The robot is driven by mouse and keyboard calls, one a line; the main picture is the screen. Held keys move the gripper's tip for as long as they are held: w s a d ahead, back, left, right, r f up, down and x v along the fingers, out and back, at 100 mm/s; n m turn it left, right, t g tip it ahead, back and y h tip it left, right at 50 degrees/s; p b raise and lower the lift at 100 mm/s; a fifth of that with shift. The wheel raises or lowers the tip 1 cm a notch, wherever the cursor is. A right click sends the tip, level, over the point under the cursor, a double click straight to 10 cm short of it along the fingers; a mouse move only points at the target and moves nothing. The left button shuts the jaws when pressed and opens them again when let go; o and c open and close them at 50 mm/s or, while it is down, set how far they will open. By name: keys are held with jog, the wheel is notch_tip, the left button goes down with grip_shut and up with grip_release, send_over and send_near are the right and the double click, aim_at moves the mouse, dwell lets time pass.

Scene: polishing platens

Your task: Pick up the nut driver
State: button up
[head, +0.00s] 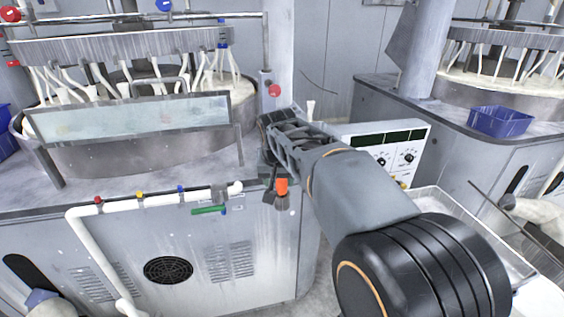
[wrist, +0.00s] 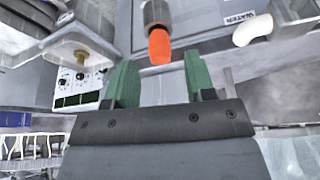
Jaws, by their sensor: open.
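The nut driver, as far as I can tell, is the tool with an orange end (head: 282,186) and a darker, brownish part below it, upright at the front corner of the left machine's cabinet. In the wrist view its orange end (wrist: 159,46) points down toward my gripper (wrist: 158,62), with a dark grey part above. My gripper's two green fingers are spread wide apart with nothing held between them. The orange end lies in line with the gap, near the fingertips. In the head view my arm and wrist hide most of the gripper.
A control panel (head: 395,150) stands to the right behind my arm. A blue bin (head: 500,121) sits on the right machine. A pale tray (head: 440,200) is below right.

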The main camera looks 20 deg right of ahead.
jog(key=p, duration=0.2)
send_near(282, 180)
jog(key=s+a+r, duration=0.1)
jog(key=shift+m, duration=0.5)
jog(key=x, duration=0.7)
jog(key=shift+w+d, duration=0.35)
jog(key=shift+w, duration=0.1)
jog(key=shift+x, duration=2.75)
jog(key=c, duration=0.8)
jog(key=shift+r, duration=0.1)
